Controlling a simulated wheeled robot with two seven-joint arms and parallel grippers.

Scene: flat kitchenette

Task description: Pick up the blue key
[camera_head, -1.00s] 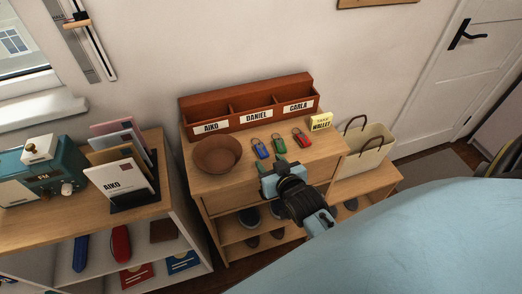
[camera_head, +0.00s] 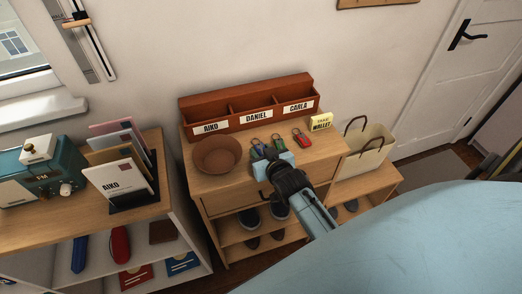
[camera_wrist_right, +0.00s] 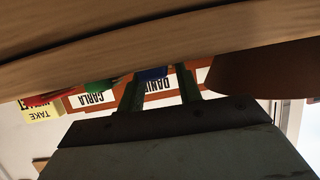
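The blue key (camera_wrist_right: 152,73) lies on the wooden cabinet top and shows in the right wrist view between my two fingers. In the head view it is mostly hidden by my right gripper (camera_head: 269,153), with its ring just behind the fingers. My right gripper is open, low over the front of the cabinet top, with one finger on each side of the blue key. I cannot tell whether the fingers touch it. My left gripper is not in view.
The green key (camera_head: 278,142) lies close to the right of the blue one, and the red key (camera_head: 301,139) farther right. A brown bowl (camera_head: 217,155) stands to the left. A labelled letter rack (camera_head: 250,104) stands behind; a yellow wallet note (camera_head: 320,121) is at right.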

